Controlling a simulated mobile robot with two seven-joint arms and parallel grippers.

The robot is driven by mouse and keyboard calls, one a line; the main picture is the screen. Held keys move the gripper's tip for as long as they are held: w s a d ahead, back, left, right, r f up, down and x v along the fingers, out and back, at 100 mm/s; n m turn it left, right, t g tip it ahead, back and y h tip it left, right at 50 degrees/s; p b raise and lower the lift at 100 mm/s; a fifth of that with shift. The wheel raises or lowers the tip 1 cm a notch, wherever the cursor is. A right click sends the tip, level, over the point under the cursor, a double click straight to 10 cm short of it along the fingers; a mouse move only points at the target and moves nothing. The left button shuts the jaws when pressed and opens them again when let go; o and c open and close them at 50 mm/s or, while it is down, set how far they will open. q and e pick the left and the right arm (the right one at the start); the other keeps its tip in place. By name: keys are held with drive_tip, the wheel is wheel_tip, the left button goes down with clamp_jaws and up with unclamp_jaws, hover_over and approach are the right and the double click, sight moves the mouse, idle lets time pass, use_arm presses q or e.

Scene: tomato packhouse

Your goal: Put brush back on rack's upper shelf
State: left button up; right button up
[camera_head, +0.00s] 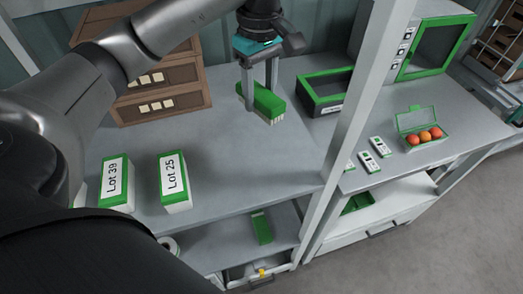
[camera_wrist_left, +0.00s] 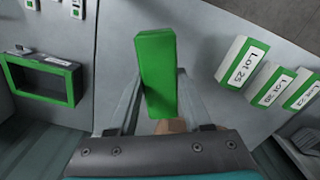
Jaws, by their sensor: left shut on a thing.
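The brush (camera_head: 268,104) has a green block body with pale bristles pointing down. My left gripper (camera_head: 260,92) is shut on it, one finger on each side. In the left wrist view the green back of the brush (camera_wrist_left: 157,65) shows between the fingers of the gripper (camera_wrist_left: 158,90). The brush is over the grey upper shelf (camera_head: 235,150) of the rack, toward its back right; I cannot tell whether the bristles touch it. My right gripper is not in view.
Boxes marked Lot 39 (camera_head: 116,183) and Lot 25 (camera_head: 174,182) stand at the front left. Wooden drawers (camera_head: 160,105) are behind. A green-rimmed bin (camera_head: 325,92) and a grey post (camera_head: 350,120) are to the right. A green item (camera_head: 261,228) lies on the lower shelf. The upper shelf's middle is clear.

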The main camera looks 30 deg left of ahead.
sight(260, 113)
use_arm(q)
wheel_tip(260, 113, down, 17)
drive_tip(key=shift+f, duration=0.2)
idle(0.3)
drive_tip(key=o, duration=1.2)
wheel_tip(260, 113, up, 12)
drive_tip(key=shift+r, duration=0.1)
